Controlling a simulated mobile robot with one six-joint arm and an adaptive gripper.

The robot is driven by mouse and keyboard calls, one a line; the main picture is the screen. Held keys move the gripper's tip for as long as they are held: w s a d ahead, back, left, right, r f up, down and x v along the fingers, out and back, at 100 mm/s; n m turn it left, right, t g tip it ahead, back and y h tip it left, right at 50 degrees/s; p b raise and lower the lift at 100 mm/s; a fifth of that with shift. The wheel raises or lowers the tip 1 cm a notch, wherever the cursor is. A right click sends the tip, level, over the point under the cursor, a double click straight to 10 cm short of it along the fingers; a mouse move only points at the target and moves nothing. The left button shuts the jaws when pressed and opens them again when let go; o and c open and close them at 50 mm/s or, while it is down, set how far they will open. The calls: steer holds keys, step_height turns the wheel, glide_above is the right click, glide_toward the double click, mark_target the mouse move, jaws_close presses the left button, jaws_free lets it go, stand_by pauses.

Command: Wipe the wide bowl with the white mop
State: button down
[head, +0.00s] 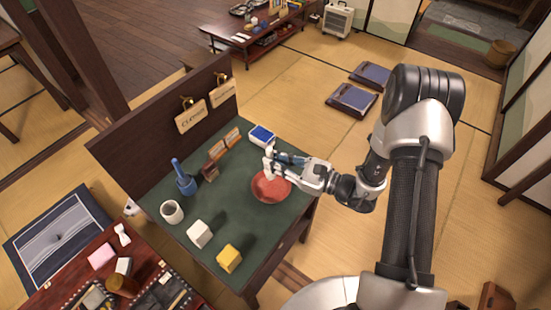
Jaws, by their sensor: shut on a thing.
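The wide bowl (271,189) is red and sits near the right edge of the green-topped table. My gripper (273,171) reaches in from the right, low over the bowl's far side. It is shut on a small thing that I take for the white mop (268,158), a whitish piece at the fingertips. The fingers hide most of it, and its outline blends with the pale gripper. I cannot tell whether it touches the bowl. The gripper covers part of the bowl's far rim.
The table (225,205) also holds a blue-and-white tray (262,135), a blue holder with an upright handle (185,182), a white cup (172,212), a white block (199,234) and a yellow block (229,258). A dark wooden panel (160,135) stands along the back.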

mark_target(273, 176)
steer(key=shift+f+b, duration=2.45)
steer(key=shift+f, duration=1)
steer(key=shift+f+b, duration=0.55)
steer(key=shift+f, duration=0.15)
steer(key=shift+w, duration=0.1)
steer(key=n+g+y+b, duration=0.1)
steer(key=n+g, duration=0.1)
steer(key=shift+w+g, duration=0.1)
steer(key=shift+g, duration=0.3)
steer(key=n+g, duration=0.2)
steer(key=g, duration=0.1)
steer(key=n+g, duration=0.3)
steer(key=g, duration=0.1)
steer(key=shift+a+y, duration=0.1)
steer(key=shift+y, duration=0.3)
